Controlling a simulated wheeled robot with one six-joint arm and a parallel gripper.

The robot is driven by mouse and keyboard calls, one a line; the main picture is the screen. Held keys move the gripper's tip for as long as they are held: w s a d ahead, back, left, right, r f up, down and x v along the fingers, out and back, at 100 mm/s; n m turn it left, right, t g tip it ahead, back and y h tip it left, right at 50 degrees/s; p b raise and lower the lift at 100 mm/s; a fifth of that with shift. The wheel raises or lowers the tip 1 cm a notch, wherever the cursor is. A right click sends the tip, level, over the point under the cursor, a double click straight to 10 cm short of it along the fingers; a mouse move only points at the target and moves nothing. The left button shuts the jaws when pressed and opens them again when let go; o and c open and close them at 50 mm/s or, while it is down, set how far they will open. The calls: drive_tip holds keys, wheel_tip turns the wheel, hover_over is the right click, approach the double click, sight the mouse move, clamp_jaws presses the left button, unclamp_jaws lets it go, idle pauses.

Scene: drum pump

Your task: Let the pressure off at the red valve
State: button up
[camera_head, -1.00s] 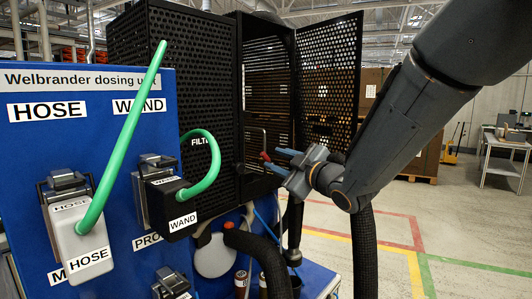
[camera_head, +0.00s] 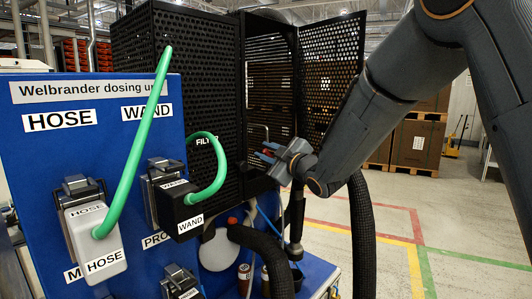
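A small red part (camera_head: 267,153), which looks like the red valve's handle, shows at the open front of the black perforated cage (camera_head: 180,75). My gripper (camera_head: 267,150) reaches in from the right with its blue-tipped fingers at this red part. The fingers overlap the red part in the picture. I cannot tell whether they touch it or close on it. The valve's body is hidden behind my gripper and in the dark of the cage.
The cage door (camera_head: 332,75) stands open behind my arm. The blue dosing panel (camera_head: 75,155) with green hoses and plugs is at left. Black hoses (camera_head: 362,240) hang below my gripper. An orange-red cap (camera_head: 232,221) sits lower. Open floor lies right.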

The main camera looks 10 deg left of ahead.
clamp_jaws()
drive_tip(key=n+b, duration=0.1)
drive_tip(key=b, duration=0.2)
drive_tip(key=shift+s+a+f, duration=0.1)
drive_tip(key=shift+f, duration=0.3)
drive_tip(key=n+b, duration=0.1)
drive_tip(key=b, duration=0.2)
drive_tip(key=f+n+y+b, duration=0.1)
drive_tip(key=n+b, duration=0.1)
drive_tip(key=b, duration=0.2)
drive_tip(key=shift+s+a+f+n+t, duration=0.1)
drive_tip(key=shift+s+a+n+t, duration=0.05)
drive_tip(key=shift+s+n+t, duration=0.2)
drive_tip(key=shift+o, duration=1.8)
unclamp_jaws()
